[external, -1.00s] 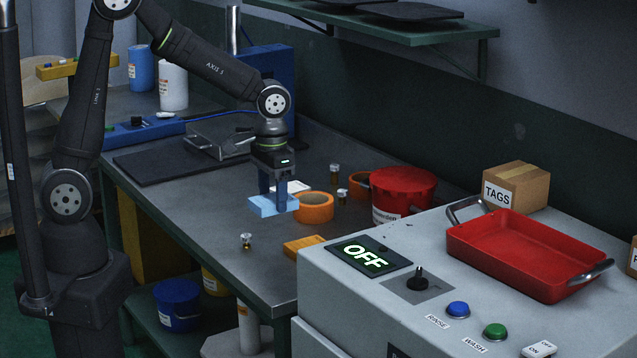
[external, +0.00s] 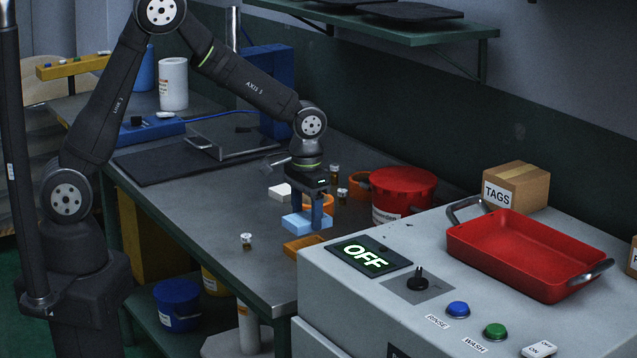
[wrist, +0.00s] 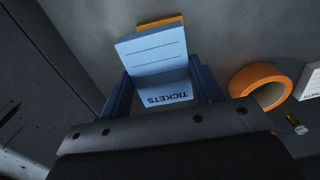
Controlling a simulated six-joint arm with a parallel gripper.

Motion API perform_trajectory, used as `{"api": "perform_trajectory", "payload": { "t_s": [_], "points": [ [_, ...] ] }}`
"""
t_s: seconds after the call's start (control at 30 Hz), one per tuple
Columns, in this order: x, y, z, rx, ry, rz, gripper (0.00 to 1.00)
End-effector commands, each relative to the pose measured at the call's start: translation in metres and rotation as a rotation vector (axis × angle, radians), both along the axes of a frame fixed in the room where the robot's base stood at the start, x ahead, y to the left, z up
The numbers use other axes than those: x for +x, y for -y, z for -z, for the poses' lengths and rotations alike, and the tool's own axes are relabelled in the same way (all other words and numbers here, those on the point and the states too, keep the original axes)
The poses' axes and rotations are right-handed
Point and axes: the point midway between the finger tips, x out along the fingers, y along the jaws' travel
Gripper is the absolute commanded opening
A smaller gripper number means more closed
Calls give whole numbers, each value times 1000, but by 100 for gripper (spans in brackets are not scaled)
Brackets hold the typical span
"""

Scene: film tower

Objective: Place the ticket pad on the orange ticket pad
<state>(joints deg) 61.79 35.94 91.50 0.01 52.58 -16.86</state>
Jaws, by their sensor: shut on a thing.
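The light blue ticket pad (external: 292,223) is between the fingers of my gripper (external: 309,220), which is shut on it. In the wrist view the blue pad (wrist: 155,55) shows lines and the word TICKETS, with a blue finger on each side. The orange ticket pad (external: 303,247) lies on the bench just nearer the camera than the blue pad. In the wrist view a strip of the orange pad (wrist: 162,22) shows past the blue pad's far edge; the rest is hidden. The blue pad appears raised above the bench; its exact height is unclear.
An orange tape roll (wrist: 258,88) and a white pad (external: 280,192) are close by. A red bucket (external: 402,190) and the grey machine (external: 330,290) bound the right side.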

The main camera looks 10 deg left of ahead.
Motion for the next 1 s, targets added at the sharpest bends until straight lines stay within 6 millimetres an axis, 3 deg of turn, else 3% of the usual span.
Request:
{"api": "perform_trajectory", "payload": {
  "t_s": [0.17, 0.47, 0.83, 0.87, 0.93, 1.0],
  "points": [
    [10, 0, 8, 0, 0, 1, 34],
    [9, 0, 45, 1, -1, 1, 34],
    [9, 0, 49, -1, -1, 1, 34],
    [9, 0, 49, -1, 0, 1, 62],
    [9, 0, 49, -1, 0, 1, 76],
    [9, 0, 49, -1, 0, 1, 80]
  ]
}}
